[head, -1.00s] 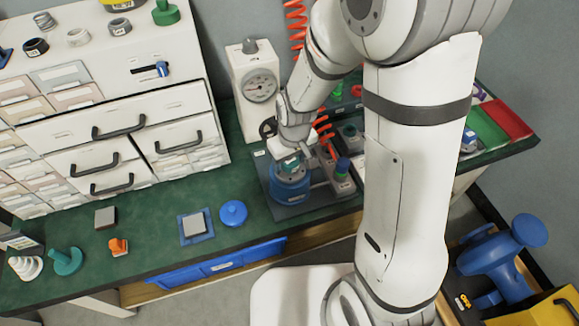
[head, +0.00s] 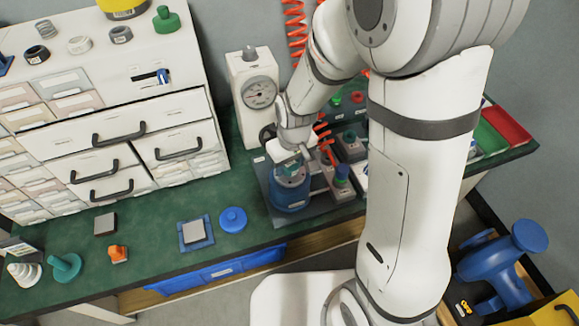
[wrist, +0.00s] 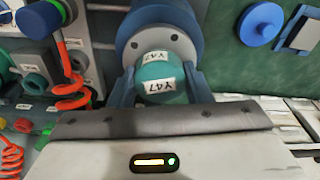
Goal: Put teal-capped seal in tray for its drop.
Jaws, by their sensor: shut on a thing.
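The teal cap of the seal (wrist: 155,84), labelled Y47, sits between the two fingers of my gripper (wrist: 160,78) in the wrist view. My gripper (head: 290,156) is shut on it from above. Just beyond the cap is a blue round housing (wrist: 187,25) with a grey bolted flange; I cannot tell whether the seal is seated in it or clear of it. In the head view the blue housing (head: 290,199) stands on a grey base plate, and my gripper covers much of the cap. A green tray (head: 490,139) and a red tray (head: 509,125) lie at the bench's right end.
A dial gauge stand (head: 257,95) is close behind my gripper. A blue-topped post (head: 341,175) and orange hoses stand to its right. A blue round lid (head: 232,219) and a blue square pad (head: 195,233) lie left. A white drawer cabinet (head: 190,100) fills the back left.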

